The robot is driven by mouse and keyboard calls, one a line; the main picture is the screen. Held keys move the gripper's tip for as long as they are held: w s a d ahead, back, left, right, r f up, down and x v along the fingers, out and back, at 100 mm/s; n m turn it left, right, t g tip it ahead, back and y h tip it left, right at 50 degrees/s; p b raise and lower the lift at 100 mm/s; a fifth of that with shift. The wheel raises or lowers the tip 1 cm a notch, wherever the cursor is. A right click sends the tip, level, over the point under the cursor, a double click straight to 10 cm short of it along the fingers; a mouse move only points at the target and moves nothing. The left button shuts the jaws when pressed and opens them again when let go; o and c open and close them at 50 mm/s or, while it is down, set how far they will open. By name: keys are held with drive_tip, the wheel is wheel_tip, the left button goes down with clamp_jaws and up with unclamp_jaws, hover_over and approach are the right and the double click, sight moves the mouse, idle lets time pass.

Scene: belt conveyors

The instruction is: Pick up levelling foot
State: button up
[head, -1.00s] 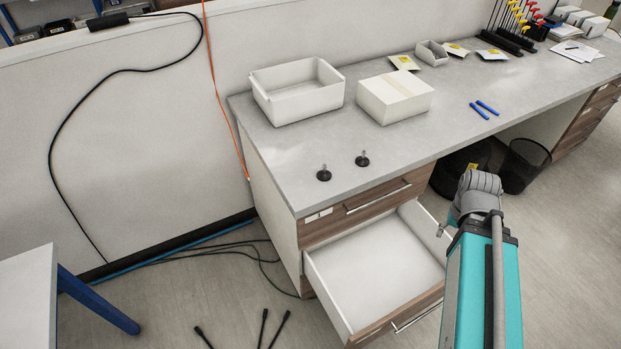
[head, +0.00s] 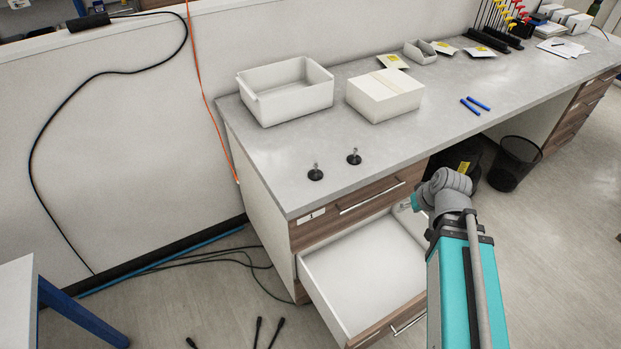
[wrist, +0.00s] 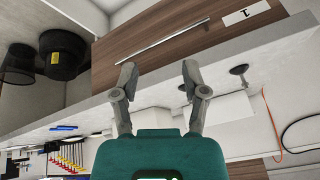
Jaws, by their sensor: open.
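Two levelling feet stand upright on the grey bench top near its front left corner, each a round black base with a short metal stud. The left foot (head: 315,173) and the right foot (head: 354,157) are a short way apart. In the wrist view, which looks upside down, one foot (wrist: 239,70) shows to the right of my gripper (wrist: 159,71). Another dark bit by the right finger may be the second foot, partly hidden. My gripper's fingers are spread with nothing between them, in front of the drawer side. In the head view, my arm mostly hides it.
An open white bin (head: 288,92) and a closed white box (head: 385,95) stand behind the feet. Blue pens (head: 475,105) lie farther right. Below the bench edge, an open empty drawer (head: 365,270) juts out. A black waste bin (head: 514,163) stands on the floor.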

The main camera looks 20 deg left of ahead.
drive_tip(key=w+a+n+t+y+b, duration=0.3)
drive_tip(key=a+n+y+b, duration=0.1)
drive_tip(key=a, duration=0.9)
drive_tip(key=n+t+y+b, duration=0.1)
drive_tip(key=t+y+b, duration=0.1)
drive_tip(key=y+b, duration=0.1)
approach(316, 164)
drive_tip(key=s+d, duration=0.2)
drive_tip(key=shift+r, duration=0.5)
drive_tip(key=shift+f, duration=0.1)
drive_tip(key=shift+b+x, duration=1.55)
drive_tip(key=shift+x, duration=2.75)
drive_tip(key=shift+w+d, duration=0.1)
drive_tip(key=shift+b+x, duration=1.05)
drive_tip(key=shift+x, duration=1.55)
drive_tip(key=shift+w+d, duration=0.1)
